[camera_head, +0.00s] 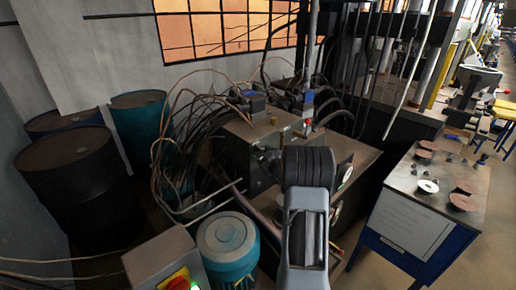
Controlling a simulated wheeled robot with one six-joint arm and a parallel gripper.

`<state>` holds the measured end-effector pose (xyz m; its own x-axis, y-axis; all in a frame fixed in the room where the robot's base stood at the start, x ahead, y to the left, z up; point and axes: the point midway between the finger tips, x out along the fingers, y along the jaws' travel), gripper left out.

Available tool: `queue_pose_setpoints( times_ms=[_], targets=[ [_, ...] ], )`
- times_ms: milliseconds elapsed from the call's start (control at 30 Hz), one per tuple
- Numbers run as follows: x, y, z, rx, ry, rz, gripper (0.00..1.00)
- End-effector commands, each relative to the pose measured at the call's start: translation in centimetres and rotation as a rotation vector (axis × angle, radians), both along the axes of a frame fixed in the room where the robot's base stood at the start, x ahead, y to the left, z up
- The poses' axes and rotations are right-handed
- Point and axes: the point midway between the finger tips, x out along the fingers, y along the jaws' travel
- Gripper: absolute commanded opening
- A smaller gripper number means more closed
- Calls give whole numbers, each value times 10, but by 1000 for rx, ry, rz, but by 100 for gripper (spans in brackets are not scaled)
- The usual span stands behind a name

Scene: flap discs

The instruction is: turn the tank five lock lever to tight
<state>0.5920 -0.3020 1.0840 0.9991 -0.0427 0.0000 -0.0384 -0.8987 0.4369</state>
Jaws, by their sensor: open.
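My arm rises from the bottom centre to a thick black joint. My gripper (260,157) appears as a small dark shape just left of that joint, in front of the grey metal box of the hydraulic unit (236,148). Its jaws are open, with nothing seen between them; the fingers are small and partly hidden. I cannot pick out the tank five lock lever or any tank number. The machine's fittings sit among dark hoses, and my arm covers part of its front. Whether the gripper touches the machine cannot be told.
Dark drums (75,180) and a teal drum (139,120) stand at the left. A teal motor (227,247) and a box with a red button (178,284) are low in front. A bench (408,190) with several discs stands right. Cables loop around the unit; floor shows at far right.

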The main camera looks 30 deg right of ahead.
Motion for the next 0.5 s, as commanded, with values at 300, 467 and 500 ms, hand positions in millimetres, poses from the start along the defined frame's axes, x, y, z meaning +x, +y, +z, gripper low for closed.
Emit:
queue_pose_setpoints(
  times_ms=[300, 467, 500],
  targets=[
    [33, -1, 0, 1, 0, 1, 60],
    [37, -1, 0, 1, 0, 0, 60],
    [38, -1, 0, 1, 0, 0, 60]
  ],
)
